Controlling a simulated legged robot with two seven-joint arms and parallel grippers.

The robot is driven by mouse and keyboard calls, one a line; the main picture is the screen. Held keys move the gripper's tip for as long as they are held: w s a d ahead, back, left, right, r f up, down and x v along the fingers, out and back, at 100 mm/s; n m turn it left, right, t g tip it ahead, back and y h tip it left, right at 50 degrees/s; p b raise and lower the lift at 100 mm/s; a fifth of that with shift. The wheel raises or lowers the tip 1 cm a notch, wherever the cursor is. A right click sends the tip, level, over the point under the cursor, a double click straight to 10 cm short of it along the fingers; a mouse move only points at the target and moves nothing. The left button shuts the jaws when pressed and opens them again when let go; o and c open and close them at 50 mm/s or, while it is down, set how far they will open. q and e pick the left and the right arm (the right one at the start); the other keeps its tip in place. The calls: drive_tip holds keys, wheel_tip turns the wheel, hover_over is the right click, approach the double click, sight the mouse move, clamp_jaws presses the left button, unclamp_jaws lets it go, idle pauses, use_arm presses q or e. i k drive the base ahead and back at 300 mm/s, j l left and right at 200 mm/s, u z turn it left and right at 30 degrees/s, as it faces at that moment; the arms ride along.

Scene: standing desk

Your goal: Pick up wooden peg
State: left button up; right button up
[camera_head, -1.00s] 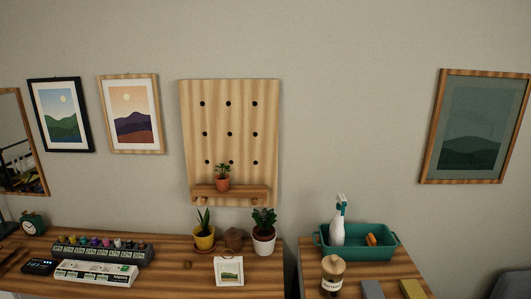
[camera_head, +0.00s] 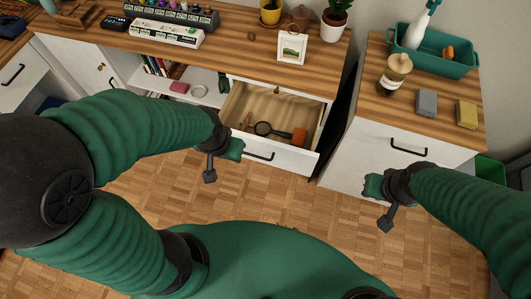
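A small brown stick-like piece (camera_head: 247,121), possibly the wooden peg, lies in the open drawer (camera_head: 312,150) of the white desk, at its left side. It is too small to be sure. A dark magnifying glass (camera_head: 264,128) and an orange-brown block (camera_head: 299,137) lie to its right. My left gripper (camera_head: 221,163) is in front of the drawer's left front corner, near the small piece in the picture. My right gripper (camera_head: 379,203) is in front of the right white cabinet. Both grippers look empty, but their finger gaps are hard to make out.
A small round brown thing (camera_head: 251,36) lies on the wooden desktop (camera_head: 225,50) behind the drawer, near a picture card (camera_head: 292,49). A green bin (camera_head: 446,61), a jar (camera_head: 394,75) and two sponge-like blocks stand on the right cabinet. An open shelf is left of the drawer.

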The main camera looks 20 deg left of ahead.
sight(247, 119)
drive_tip(key=i+j+u, duration=0.1)
drive_tip(key=u, duration=0.3)
drive_tip(key=i+j+u, duration=0.15)
drive_tip(key=u, duration=0.25)
drive_tip(key=i+u, duration=0.15)
drive_tip(key=u, duration=0.25)
drive_tip(key=i+u, duration=0.15)
drive_tip(key=u, duration=0.25)
